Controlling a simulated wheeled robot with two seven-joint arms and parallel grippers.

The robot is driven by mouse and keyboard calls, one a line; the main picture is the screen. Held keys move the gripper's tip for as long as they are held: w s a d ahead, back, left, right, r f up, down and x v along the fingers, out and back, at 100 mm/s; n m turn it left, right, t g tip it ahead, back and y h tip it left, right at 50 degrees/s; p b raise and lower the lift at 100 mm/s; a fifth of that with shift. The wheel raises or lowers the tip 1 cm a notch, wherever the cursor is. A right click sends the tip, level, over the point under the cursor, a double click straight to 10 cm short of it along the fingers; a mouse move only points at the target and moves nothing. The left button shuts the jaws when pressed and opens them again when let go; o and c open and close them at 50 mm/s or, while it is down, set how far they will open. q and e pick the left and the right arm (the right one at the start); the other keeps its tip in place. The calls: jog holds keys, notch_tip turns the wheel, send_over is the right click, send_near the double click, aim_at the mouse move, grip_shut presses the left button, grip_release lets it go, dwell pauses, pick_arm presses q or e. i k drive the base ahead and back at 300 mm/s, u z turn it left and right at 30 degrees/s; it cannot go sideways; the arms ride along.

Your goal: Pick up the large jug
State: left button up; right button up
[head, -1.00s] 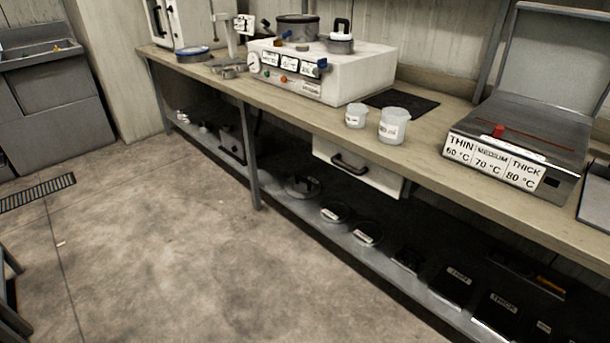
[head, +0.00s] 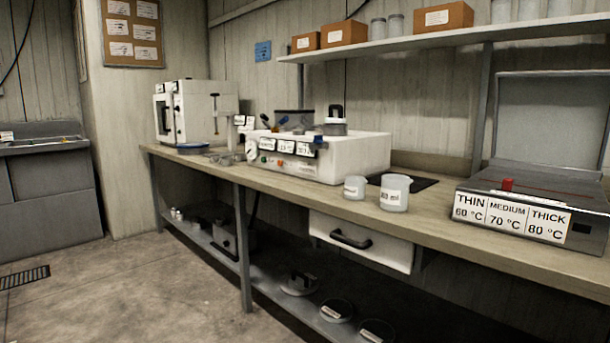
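Two pale translucent jugs with white labels stand upright side by side on the bench, in the middle right of the head view. The large jug (head: 395,193) is the right one, taller and wider. The small jug (head: 354,187) stands just left of it, with a narrow gap between them. Neither of my grippers shows in the head view, and nothing is touching the jugs.
The wooden bench (head: 440,222) has a white instrument box (head: 345,157) behind the jugs and a labelled heating unit (head: 520,205) to their right. A white drawer (head: 362,243) is below them. A shelf (head: 420,43) with boxes runs above. Floor (head: 150,285) at left is clear.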

aim_at(395, 189)
jog(key=u, duration=1.35)
jog(key=i, duration=1.85)
jog(key=z, duration=2.85)
